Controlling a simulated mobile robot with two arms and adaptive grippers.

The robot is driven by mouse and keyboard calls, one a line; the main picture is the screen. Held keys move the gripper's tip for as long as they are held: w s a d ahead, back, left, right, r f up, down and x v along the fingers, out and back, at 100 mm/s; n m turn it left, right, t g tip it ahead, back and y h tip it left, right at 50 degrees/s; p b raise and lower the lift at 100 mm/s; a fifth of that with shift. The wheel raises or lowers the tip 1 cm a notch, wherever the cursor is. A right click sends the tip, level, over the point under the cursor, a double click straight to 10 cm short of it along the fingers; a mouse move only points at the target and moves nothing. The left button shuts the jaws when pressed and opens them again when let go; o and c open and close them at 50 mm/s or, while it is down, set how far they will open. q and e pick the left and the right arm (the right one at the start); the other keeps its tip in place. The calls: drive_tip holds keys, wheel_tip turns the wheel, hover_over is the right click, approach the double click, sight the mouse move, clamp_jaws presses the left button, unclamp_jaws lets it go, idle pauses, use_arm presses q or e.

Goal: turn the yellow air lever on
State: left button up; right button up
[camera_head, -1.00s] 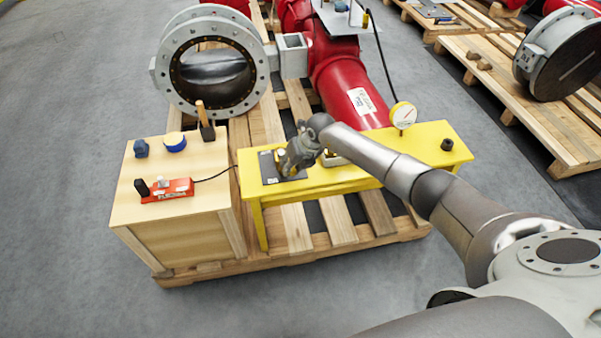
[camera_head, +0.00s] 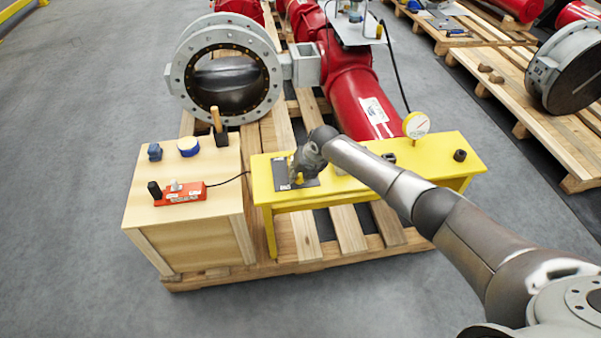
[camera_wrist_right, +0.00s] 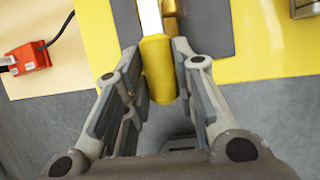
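The yellow air lever (camera_wrist_right: 158,68) shows in the right wrist view as a yellow grip on a pale metal bar, beside a brass fitting (camera_wrist_right: 173,20) on a dark plate (camera_wrist_right: 208,25). My right gripper (camera_wrist_right: 157,45) has one finger on each side of the grip. The fingers are drawn in and appear to press on it. In the head view my right gripper (camera_head: 303,170) reaches down over the dark plate (camera_head: 282,175) at the left end of the yellow table (camera_head: 350,188) and mostly hides the lever. My left gripper is not in view.
A wooden box (camera_head: 190,220) stands left of the table, holding a red device (camera_head: 182,194), a blue-rimmed disc (camera_head: 188,146) and a wooden-handled tool (camera_head: 217,125). A gauge (camera_head: 416,125) and red pipe (camera_head: 355,95) are behind the table.

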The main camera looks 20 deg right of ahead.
drive_tip(key=o, duration=0.4)
drive_tip(key=shift+c, duration=0.2)
drive_tip(key=shift+s+d+r, duration=0.1)
drive_tip(key=shift+s+r, duration=0.05)
drive_tip(key=shift+r, duration=0.3)
drive_tip(key=v, duration=1.1)
